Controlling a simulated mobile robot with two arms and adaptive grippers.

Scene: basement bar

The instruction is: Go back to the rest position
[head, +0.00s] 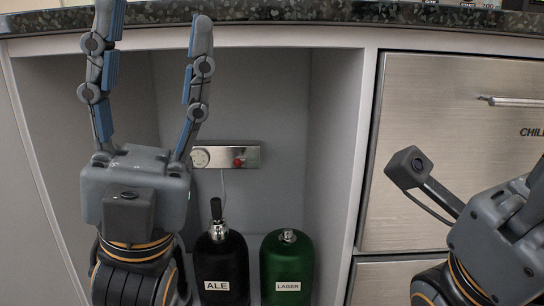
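My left gripper (153,25) is in the left part of the head view, in front of the open cabinet compartment. Its two fingers point up and stand wide apart, with nothing between them. The fingertips reach in front of the dark counter edge. My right gripper (500,240) is at the lower right, in front of the steel drawers. Only its body and the camera on its bracket show; its fingers are outside the picture.
A speckled dark countertop (300,12) runs along the top. Inside the compartment stand a black ALE keg (222,262) and a green LAGER keg (287,262). A steel panel (247,157) with a red knob is on the back wall. A steel drawer (450,130) is shut.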

